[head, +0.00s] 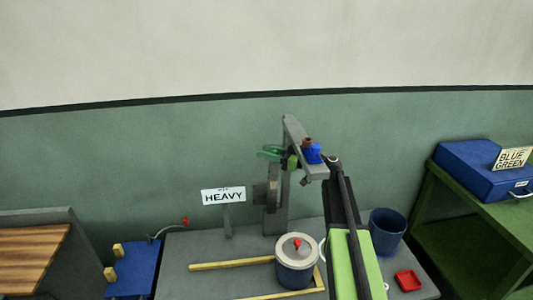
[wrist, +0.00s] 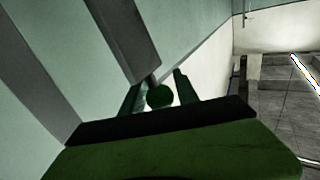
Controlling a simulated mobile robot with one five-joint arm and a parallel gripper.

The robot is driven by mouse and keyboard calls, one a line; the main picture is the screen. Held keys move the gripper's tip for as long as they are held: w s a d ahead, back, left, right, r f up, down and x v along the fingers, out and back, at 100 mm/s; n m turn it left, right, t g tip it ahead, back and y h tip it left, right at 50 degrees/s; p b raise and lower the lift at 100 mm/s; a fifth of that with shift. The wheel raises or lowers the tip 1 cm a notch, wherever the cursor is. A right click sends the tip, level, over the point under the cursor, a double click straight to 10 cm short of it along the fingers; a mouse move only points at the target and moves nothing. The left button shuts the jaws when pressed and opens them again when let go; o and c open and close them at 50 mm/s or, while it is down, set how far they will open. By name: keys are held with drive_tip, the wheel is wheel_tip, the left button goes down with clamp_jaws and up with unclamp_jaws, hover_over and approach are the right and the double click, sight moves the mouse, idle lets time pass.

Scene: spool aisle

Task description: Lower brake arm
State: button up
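The brake arm (head: 302,142) is a grey bar at the top of a grey upright post (head: 276,205), slanting down toward the right in the head view. A blue block and a brown piece sit on it. In the wrist view, a grey bar (wrist: 125,38) comes from above and ends in a short rod with a dark green round knob (wrist: 159,96). My gripper (wrist: 158,92) has one finger on each side of this knob. A gap shows at the right finger; contact at the left is unclear. My fingers are hard to make out in the head view.
On the grey table stand a lidded pot (head: 295,262) with a red knob, a blue bucket (head: 386,231), a red tray (head: 408,280) and a HEAVY sign (head: 223,196). Yellow strips (head: 232,264) lie on it. A green bench (head: 450,215) with a blue box (head: 480,172) is at right.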

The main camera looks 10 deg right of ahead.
clamp_jaws()
drive_tip(key=shift+a, duration=0.1)
idle(1.0)
